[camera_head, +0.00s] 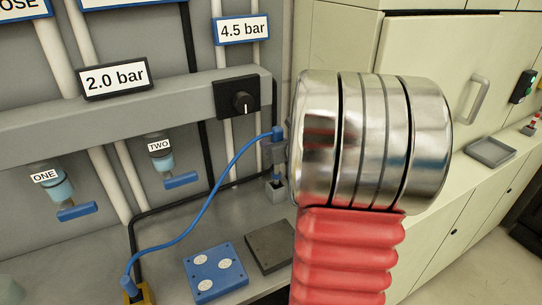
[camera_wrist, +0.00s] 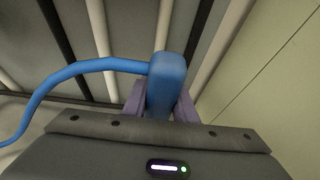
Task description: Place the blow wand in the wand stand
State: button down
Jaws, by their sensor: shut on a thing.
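The blow wand (camera_head: 278,133) has a blue head with a blue hose. My gripper (camera_head: 273,152) is shut around it, just left of my large metal arm joint. In the wrist view the blue wand (camera_wrist: 166,80) stands up between the two purple-grey fingers. Below the gripper, a thin part of the wand points down toward a small grey holder (camera_head: 276,191), which looks like the wand stand. The wand's tip is over or in its opening; I cannot tell which. My arm hides the area to the right.
The blue hose (camera_head: 222,178) curves down to a yellow-based fitting (camera_head: 134,291). A blue block with white discs (camera_head: 215,272) and a dark plate (camera_head: 270,246) lie on the bench. A grey tray (camera_head: 490,152) sits right.

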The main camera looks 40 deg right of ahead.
jog(key=shift+f, duration=2.35)
jog(key=c, duration=1.5)
grip_release()
jog(key=shift+o, duration=0.2)
jog(key=v, duration=1.2)
jog(key=shift+d, duration=0.1)
